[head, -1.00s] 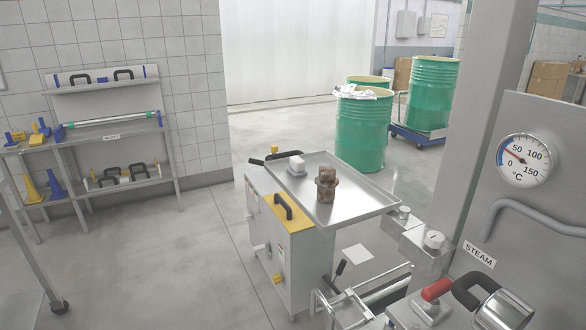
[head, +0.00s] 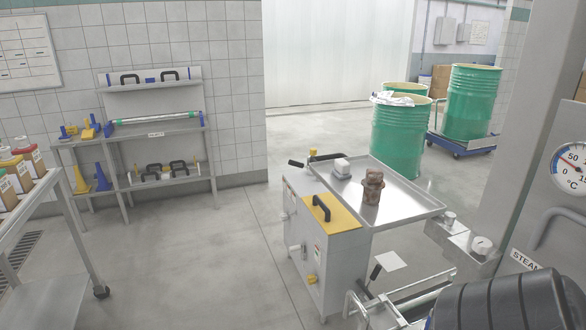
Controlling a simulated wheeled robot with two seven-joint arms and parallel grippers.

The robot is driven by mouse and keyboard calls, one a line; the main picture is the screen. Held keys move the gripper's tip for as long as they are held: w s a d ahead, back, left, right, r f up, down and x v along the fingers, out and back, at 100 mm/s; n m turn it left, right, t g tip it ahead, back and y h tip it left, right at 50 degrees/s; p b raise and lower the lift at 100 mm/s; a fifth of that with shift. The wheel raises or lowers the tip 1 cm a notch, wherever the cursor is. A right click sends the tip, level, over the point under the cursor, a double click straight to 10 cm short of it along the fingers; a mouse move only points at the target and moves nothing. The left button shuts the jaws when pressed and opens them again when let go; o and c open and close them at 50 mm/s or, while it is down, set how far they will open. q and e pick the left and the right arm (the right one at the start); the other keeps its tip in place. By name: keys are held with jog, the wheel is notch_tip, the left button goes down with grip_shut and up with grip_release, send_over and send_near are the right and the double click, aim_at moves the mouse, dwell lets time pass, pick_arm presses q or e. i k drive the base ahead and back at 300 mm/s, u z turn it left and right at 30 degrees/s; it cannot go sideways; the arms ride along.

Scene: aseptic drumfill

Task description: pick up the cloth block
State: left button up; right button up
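A small white block (head: 342,167), which looks like the cloth block, sits on the steel tray (head: 418,205) on top of the grey cabinet, near its back left corner. A brown lumpy fitting (head: 372,187) stands upright on the same tray, to the right of the block and nearer to me. Neither of my grippers shows. A dark ribbed shape fills the bottom right corner and may be part of my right arm; no fingers are seen on it.
The grey cabinet (head: 338,262) has a yellow panel with a black handle. Green drums (head: 399,138) stand behind it. A wall shelf (head: 160,130) is at the left, a cart (head: 45,195) at the far left. A steel column rises at right. The floor left of the cabinet is clear.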

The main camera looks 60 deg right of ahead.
aim_at(342, 170)
jog(key=i, duration=1.65)
jog(key=z, duration=1.75)
